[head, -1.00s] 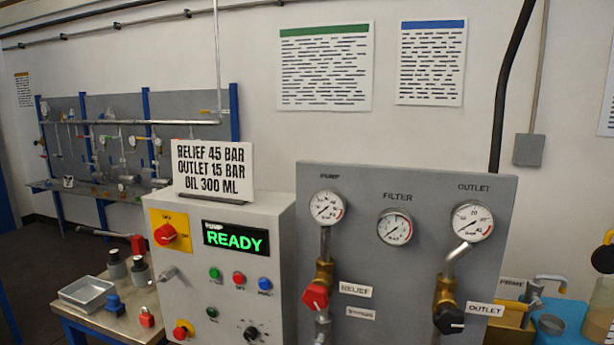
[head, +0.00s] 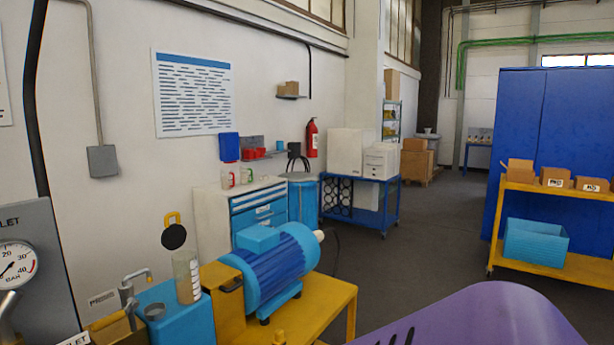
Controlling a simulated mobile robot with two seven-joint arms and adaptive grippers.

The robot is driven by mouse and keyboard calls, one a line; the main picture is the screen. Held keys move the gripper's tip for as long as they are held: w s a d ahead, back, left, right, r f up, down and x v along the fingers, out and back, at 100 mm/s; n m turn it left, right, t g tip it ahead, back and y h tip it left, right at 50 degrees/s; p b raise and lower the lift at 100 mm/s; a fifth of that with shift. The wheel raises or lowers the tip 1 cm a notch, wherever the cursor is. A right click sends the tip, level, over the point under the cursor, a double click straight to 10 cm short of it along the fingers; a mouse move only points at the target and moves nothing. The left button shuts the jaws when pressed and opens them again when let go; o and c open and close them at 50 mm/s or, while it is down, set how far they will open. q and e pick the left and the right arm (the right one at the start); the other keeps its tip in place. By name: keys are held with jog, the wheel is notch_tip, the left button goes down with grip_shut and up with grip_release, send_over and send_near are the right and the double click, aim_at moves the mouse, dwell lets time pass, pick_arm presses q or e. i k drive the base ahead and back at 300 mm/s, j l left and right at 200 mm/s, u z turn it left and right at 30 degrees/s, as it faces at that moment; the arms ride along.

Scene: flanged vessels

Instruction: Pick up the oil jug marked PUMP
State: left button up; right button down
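Two small clear jugs stand on the light cabinet top by the wall in the head view. The left jug (head: 228,179) has a reddish mark and the right jug (head: 246,175) has a greenish one. Any lettering on them is too small to read, so I cannot tell which is marked PUMP. A clear container with pale contents (head: 186,278) stands nearer, at the blue tank, with a round black piece and yellow loop above it. Neither of my grippers is in view.
A blue motor (head: 272,262) sits on a yellow bench (head: 335,297) in front of the cabinet (head: 212,222). A blue cart (head: 378,200) stands beyond. A yellow trolley (head: 578,278) with boxes is at the right. The dark floor between them is open.

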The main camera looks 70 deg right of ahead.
aim_at(244, 174)
jog(key=z, duration=1.75)
